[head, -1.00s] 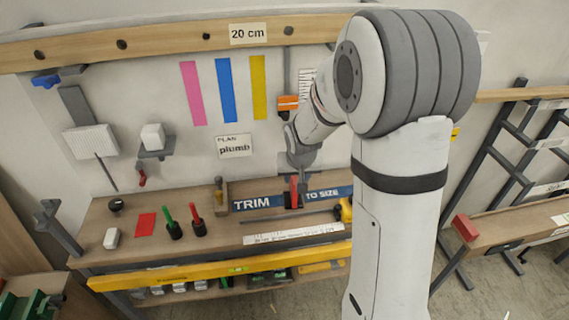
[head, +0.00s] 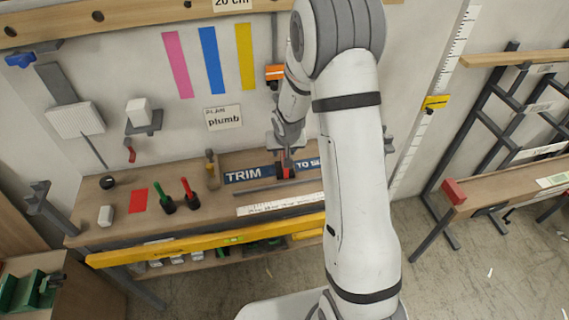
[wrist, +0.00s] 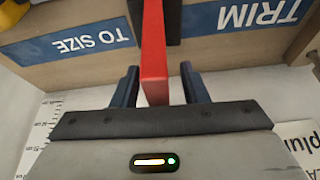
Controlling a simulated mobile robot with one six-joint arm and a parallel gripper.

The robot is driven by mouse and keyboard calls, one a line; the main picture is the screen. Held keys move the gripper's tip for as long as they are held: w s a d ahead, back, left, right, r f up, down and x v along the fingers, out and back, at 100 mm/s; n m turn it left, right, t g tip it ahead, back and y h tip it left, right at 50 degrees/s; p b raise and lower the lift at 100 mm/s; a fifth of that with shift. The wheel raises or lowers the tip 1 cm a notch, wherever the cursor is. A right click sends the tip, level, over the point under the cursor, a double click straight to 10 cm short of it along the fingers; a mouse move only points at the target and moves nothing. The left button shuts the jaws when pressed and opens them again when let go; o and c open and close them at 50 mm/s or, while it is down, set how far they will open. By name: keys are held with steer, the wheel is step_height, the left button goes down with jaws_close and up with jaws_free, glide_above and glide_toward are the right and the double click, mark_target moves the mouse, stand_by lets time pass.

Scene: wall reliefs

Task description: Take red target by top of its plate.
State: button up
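The red target shows in the wrist view as an upright red plate (wrist: 153,52) with a dark block behind it, at the face marked "TRIM TO SIZE". My gripper (wrist: 162,82) is open, with one dark blue finger on each side of the plate. A gap shows between the plate and each finger; the plate's end nearest the palm lies between the fingers. In the head view my gripper (head: 284,157) is over the red and dark target at the back of the bench, and covers part of it.
The wooden bench (head: 120,215) holds a red card (head: 139,201), a green-handled tool (head: 167,203), a red-handled tool (head: 190,195) and a white ruler strip (head: 280,204). A long yellow level (head: 205,241) runs along its front. A "plumb" sign (head: 223,118) is on the wall.

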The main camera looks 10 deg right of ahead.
steer(key=shift+c, duration=0.6)
jaws_close()
